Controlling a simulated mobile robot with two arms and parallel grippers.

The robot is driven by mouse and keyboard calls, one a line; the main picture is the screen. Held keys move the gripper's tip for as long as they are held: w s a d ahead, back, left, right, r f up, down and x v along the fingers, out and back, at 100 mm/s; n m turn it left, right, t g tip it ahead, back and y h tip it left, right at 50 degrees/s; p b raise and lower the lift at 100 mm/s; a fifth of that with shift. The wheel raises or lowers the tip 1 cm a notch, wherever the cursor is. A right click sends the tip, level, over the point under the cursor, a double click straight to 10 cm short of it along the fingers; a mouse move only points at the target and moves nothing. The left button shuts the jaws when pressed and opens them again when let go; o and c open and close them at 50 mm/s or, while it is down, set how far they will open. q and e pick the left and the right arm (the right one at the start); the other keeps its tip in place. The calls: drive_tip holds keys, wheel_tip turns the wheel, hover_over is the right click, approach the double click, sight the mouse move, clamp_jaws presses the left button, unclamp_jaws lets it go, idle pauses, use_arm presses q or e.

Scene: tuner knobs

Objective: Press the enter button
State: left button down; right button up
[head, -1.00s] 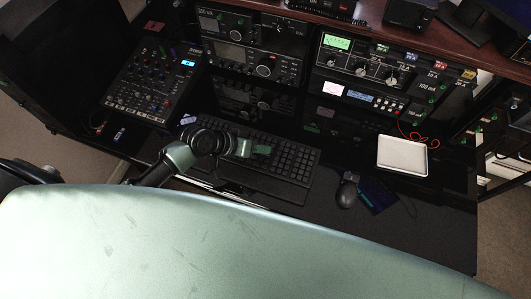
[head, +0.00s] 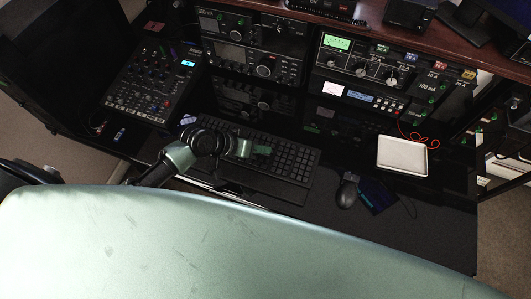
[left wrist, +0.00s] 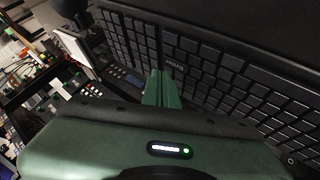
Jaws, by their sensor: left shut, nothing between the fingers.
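A black keyboard (head: 291,161) lies on the dark desk in the head view. It also fills much of the left wrist view (left wrist: 225,62). One key with small pale lettering (left wrist: 174,65) shows just beyond my fingertips; the lettering is too small to read surely, but it may be the enter button. My left gripper (head: 264,149) is shut and empty, with its green fingertips over the keyboard. The fingers also show in the left wrist view (left wrist: 158,76), close to that key. I cannot tell whether they touch it. My right gripper is not in view.
A mouse (head: 346,191) and a white square tray (head: 402,156) lie to the right of the keyboard. A mixer (head: 145,85) stands at left. Radio units (head: 252,62) and a meter panel (head: 365,70) stand behind.

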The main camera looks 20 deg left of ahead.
sight(262, 155)
use_arm(q)
drive_tip(key=shift+f, duration=0.15)
idle(0.4)
drive_tip(key=shift+f, duration=0.3)
drive_tip(key=shift+f+b, duration=0.3)
drive_tip(key=shift+b, duration=0.1)
idle(0.5)
drive_tip(key=shift+r, duration=0.15)
drive_tip(key=shift+r+p, duration=0.6)
drive_tip(key=shift+p, duration=0.25)
drive_tip(key=shift+r, duration=0.1)
wheel_tip(262, 155, up, 5)
drive_tip(key=p, duration=0.5)
